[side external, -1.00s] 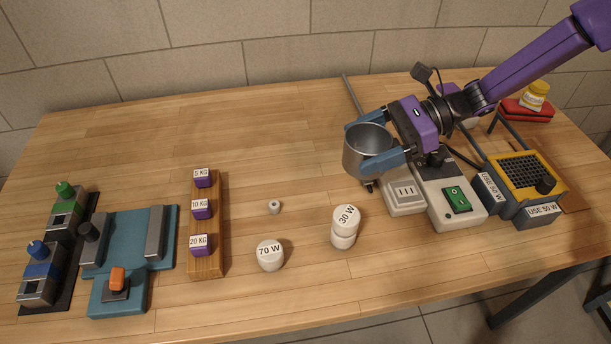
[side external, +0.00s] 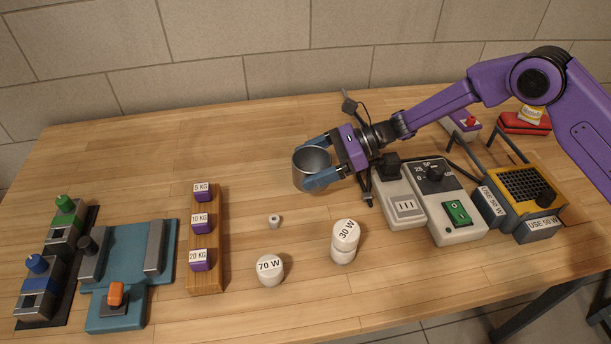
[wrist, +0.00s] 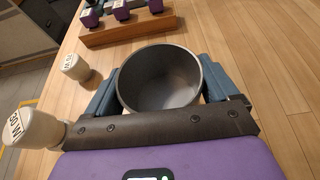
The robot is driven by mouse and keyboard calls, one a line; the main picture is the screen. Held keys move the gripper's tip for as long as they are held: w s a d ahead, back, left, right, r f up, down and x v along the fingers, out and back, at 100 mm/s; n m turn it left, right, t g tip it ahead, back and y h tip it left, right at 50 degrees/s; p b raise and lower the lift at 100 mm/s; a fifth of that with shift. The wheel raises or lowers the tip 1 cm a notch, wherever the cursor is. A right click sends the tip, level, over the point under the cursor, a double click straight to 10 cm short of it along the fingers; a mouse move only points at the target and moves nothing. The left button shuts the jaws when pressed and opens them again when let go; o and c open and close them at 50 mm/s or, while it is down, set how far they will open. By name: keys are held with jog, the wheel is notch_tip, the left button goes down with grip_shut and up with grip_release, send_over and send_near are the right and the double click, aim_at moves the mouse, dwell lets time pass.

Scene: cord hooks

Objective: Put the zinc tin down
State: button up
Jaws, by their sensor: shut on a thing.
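The zinc tin (side external: 312,172) is a grey, open-topped metal cup. My gripper (side external: 318,165) is shut on it, with one blue finger on each side of its wall. In the wrist view the tin (wrist: 160,80) sits between the fingers (wrist: 165,92), its open mouth facing the camera, and it looks empty inside. The tin is low over the bare wood at the middle of the table. I cannot tell whether its base touches the wood.
White stacked pieces marked 30 W (side external: 344,240), a 70 W piece (side external: 270,270) and a small white ring (side external: 274,221) stand in front. The wooden weight rack (side external: 208,275) is to the left. Grey-white devices (side external: 455,225) are to the right. The table behind the tin is clear.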

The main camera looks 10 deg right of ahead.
jog(key=shift+w+a+f, duration=0.25)
jog(key=shift+w+f, duration=0.1)
jog(key=shift+f, duration=0.15)
jog(key=shift+w+a+f, duration=0.25)
jog(key=shift+w+f, duration=0.05)
jog(key=shift+f, duration=1.8)
jog(key=shift+f, duration=0.1)
jog(key=o, duration=0.9)
jog(key=v, duration=0.5)
jog(key=shift+w+a, duration=0.1)
notch_tip(320, 180, up, 6)
jog(key=shift+f, duration=0.15)
jog(key=shift+r, duration=0.7)
